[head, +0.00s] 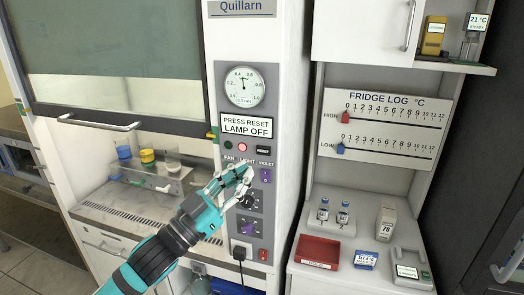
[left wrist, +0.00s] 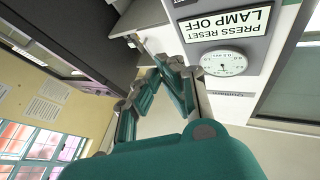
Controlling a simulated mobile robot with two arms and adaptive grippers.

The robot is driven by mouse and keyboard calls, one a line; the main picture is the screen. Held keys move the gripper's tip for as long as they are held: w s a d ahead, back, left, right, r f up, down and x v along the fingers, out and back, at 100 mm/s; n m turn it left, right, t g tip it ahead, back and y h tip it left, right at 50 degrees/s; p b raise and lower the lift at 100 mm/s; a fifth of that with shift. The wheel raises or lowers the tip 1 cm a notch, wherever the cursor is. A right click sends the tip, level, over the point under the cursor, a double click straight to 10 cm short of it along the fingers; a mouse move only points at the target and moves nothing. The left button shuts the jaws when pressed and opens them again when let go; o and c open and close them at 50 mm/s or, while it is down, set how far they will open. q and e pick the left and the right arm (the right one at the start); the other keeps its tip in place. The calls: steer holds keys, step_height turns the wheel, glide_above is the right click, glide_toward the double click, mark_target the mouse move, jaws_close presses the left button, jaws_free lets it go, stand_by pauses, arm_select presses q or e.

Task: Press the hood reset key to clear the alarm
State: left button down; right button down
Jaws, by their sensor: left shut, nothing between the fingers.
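The hood's control panel (head: 272,100) has a round gauge (head: 244,86) and a sign (head: 246,125) reading "PRESS RESET LAMP OFF". A purple switch (head: 265,176) is at the right. My left gripper (head: 245,173) is shut and empty in front of the panel, just left of the purple switch. It hides part of the panel; I cannot pick out the reset key or tell contact. In the left wrist view, the gripper (left wrist: 168,68) shows near the upside-down sign (left wrist: 228,23).
Black and purple knobs (head: 249,229) and a plug (head: 239,253) lie below the gripper. The hood sash (head: 120,55) is partly raised at left, with colored pots inside. At right, a counter holds vials, a red tray (head: 318,251) and small devices.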

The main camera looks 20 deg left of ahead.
mark_target(263, 150)
arm_select(q)
steer(key=shift+w, duration=0.15)
steer(key=shift+w+d, duration=0.15)
steer(key=shift+w, duration=4.15)
steer(key=shift+w, duration=0.1)
steer(key=shift+w, duration=0.3)
steer(key=shift+w+p, duration=0.3)
steer(key=shift+w, duration=0.05)
steer(key=shift+s, duration=0.8)
